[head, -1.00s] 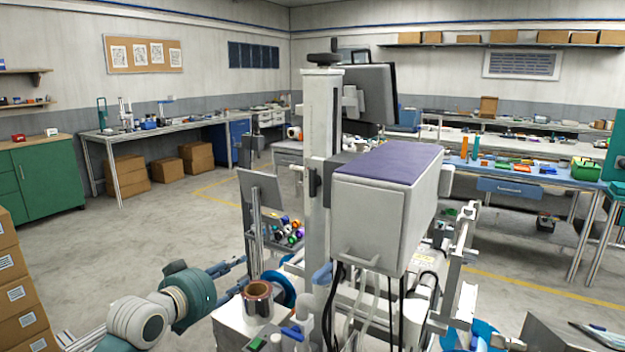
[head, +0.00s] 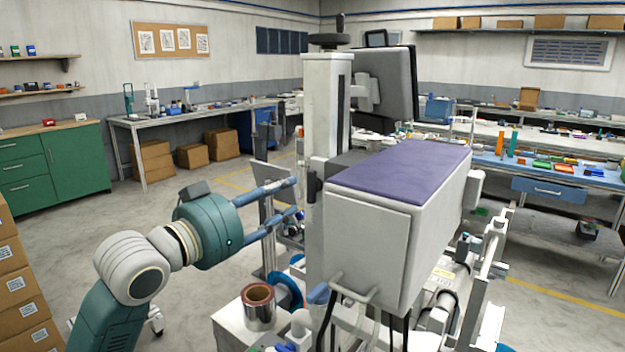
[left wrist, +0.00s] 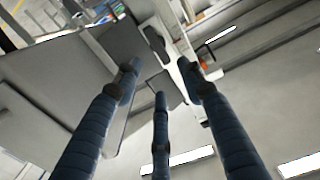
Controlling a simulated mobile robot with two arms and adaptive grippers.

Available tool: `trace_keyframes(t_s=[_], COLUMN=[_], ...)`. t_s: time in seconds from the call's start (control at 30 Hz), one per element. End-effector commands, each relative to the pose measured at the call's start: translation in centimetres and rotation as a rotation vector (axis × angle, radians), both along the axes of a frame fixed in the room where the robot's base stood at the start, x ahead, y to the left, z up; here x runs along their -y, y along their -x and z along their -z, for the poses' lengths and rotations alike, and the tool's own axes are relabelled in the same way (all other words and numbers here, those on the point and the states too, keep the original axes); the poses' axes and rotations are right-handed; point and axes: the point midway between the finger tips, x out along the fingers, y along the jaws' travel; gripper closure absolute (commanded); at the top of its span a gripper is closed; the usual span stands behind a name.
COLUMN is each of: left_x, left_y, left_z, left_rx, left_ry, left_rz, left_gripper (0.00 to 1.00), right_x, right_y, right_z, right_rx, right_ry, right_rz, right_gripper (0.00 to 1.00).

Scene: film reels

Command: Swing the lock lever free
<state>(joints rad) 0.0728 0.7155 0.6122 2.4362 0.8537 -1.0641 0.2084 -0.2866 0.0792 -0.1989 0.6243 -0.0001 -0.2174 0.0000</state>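A small dark lever-like part, which looks like the lock lever (head: 313,187), sits on the left side of the pale upright column (head: 328,105). In the left wrist view a dark part on the pale column (left wrist: 156,40) shows beyond the fingertips, probably the same lever. My left gripper (head: 294,196) has its blue fingers spread and pointing at the column, tips just left of the dark part. In the left wrist view the left gripper (left wrist: 160,75) has nothing between its fingers. I cannot tell if a fingertip touches the lever. My right gripper is out of view.
A large grey box with a purple top (head: 400,170) hangs on the column's right. A monitor (head: 385,85) stands behind. Below the left gripper are a brown-topped metal roll (head: 258,306) and a blue reel (head: 287,290).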

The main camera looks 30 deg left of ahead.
Motion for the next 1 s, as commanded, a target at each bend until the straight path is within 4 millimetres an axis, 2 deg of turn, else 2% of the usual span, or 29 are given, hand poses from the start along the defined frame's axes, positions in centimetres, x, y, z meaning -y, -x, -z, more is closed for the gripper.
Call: trace_keyframes(t_s=[0.03, 0.1, 0.2, 0.37, 0.5, 0.63, 0.87, 0.9, 1.0], left_x=[0.1, 0.1, 0.4, 0.5, 0.7, 0.7, 0.7, 0.7, 0.7], left_y=[-0.9, -2.2, -4.1, -6.9, -8.4, -9.0, -9.1, -9.1, -9.0], left_z=[-0.3, -0.3, -0.4, -0.3, -0.2, -0.1, 0.0, 0.0, 0.0], left_rx=[0.001, 0.000, 0.001, 0.001, 0.001, 0.001, 0.000, 0.000, 0.000], left_ry=[0.002, 0.004, 0.002, 0.003, 0.001, 0.000, -0.001, -0.001, -0.001], left_rz=[0.001, 0.001, 0.001, 0.000, 0.000, 0.000, 0.000, 0.000, 0.000], left_gripper=[0.60, 0.60, 0.60, 0.60, 0.60, 0.60, 0.60, 0.62, 0.82], right_x=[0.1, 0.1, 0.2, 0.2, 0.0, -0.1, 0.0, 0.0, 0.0], right_y=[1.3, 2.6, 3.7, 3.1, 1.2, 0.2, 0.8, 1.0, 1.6], right_z=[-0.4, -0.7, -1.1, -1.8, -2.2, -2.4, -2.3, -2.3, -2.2], right_rx=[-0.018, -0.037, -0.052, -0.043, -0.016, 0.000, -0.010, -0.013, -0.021], right_ry=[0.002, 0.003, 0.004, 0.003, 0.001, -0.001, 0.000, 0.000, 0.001], right_rz=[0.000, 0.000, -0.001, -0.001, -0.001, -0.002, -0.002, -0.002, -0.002], right_gripper=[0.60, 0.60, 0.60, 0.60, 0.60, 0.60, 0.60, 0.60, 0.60])
